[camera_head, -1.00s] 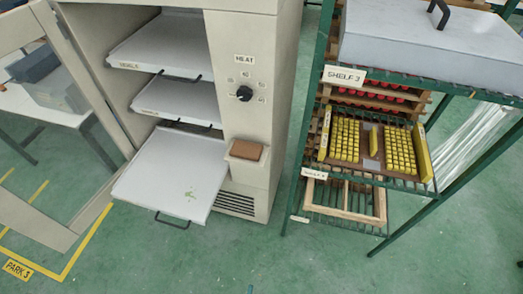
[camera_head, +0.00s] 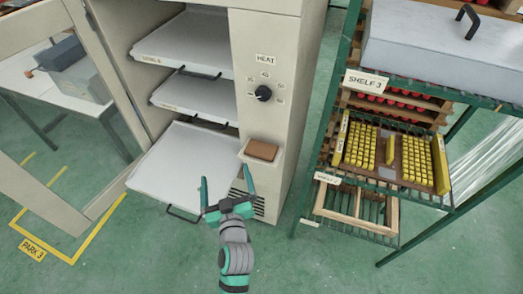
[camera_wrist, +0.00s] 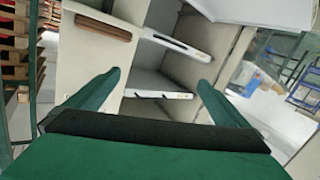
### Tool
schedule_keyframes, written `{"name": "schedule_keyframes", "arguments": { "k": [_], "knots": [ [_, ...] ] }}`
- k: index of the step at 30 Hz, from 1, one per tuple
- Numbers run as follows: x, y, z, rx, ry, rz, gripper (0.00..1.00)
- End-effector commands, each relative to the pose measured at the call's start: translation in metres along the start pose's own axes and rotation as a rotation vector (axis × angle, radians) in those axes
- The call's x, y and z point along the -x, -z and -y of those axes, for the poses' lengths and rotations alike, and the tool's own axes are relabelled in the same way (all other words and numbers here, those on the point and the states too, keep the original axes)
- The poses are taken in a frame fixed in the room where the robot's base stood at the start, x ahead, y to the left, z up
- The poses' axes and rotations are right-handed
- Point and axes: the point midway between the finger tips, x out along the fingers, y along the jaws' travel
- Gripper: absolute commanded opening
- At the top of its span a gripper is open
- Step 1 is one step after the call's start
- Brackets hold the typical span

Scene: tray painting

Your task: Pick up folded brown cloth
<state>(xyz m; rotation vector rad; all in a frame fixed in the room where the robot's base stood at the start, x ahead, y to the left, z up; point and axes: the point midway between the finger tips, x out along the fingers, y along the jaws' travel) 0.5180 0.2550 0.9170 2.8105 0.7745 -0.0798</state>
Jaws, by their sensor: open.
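The folded brown cloth (camera_head: 261,150) lies in a small pale holder (camera_head: 245,160) on the front of the beige cabinet, below the heat dial. It also shows as a brown strip in the upper left of the wrist view (camera_wrist: 103,29). My gripper (camera_head: 226,178) is open and empty, with its two green fingers apart. In the head view it appears left of and below the cloth, in front of the lowest pulled-out tray (camera_head: 175,165). In the wrist view the cloth is beyond the fingers and not between them (camera_wrist: 155,85).
The cabinet's open door (camera_head: 75,130) stands at the left. Two more trays (camera_head: 195,95) sit above the lowest one. A green rack (camera_head: 345,130) with yellow blocks (camera_head: 360,145) and a grey case (camera_head: 440,50) stands close on the right. Green floor in front is clear.

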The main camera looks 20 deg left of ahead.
Motion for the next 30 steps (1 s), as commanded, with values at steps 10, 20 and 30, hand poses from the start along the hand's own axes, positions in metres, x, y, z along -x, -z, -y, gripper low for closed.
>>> {"name": "schedule_keyframes", "arguments": {
  "k": [10, 20, 30],
  "knots": [
    [-0.072, 0.078, 0.034, 0.389, 0.27, -0.079, 1.0],
    [-0.102, 0.112, 0.059, 0.858, 0.525, -0.096, 1.0],
    [-0.108, 0.102, 0.046, 1.394, 0.791, -0.021, 1.0]
  ]
}}
